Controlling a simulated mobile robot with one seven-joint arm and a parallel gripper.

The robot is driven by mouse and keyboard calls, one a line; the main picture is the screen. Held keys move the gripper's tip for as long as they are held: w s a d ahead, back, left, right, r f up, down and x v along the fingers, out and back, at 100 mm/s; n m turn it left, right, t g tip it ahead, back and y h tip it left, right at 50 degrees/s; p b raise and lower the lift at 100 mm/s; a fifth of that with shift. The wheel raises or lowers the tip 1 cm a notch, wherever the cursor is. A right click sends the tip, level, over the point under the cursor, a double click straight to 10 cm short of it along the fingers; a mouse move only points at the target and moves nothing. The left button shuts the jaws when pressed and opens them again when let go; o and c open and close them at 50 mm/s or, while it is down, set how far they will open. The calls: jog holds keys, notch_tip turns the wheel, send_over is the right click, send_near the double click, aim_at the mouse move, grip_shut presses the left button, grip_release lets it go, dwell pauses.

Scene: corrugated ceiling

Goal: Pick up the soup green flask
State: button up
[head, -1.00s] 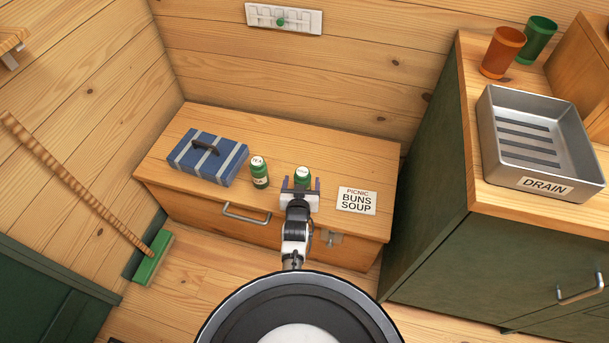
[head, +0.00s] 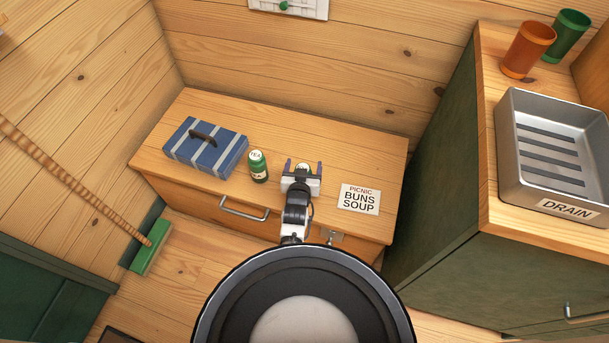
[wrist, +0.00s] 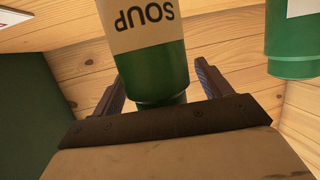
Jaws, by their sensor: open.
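The soup green flask (wrist: 155,72) has a cream label reading SOUP, upside down in the wrist view. In the head view only its top (head: 304,167) shows, between the fingertips of my gripper (head: 303,166); the rest is hidden behind the gripper. In the wrist view my gripper (wrist: 162,85) is open, with one finger on each side of the flask. I cannot tell whether either finger touches it. A second green flask (head: 258,167), labelled TEA, stands to the left on the same chest top. Its lower part also shows at the right of the wrist view (wrist: 291,45).
The wooden chest (head: 345,150) bears a blue striped box (head: 205,152) at the left and a PICNIC BUNS SOUP card (head: 359,199) at the right. A green cabinet with a metal drain tray (head: 520,190) stands to the right. A broom (head: 150,247) leans at the left.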

jog(key=shift+s, duration=0.1)
jog(key=c, duration=1.2)
jog(key=shift+r, duration=0.1)
jog(key=shift+c, duration=0.4)
jog(key=shift+r, duration=0.1)
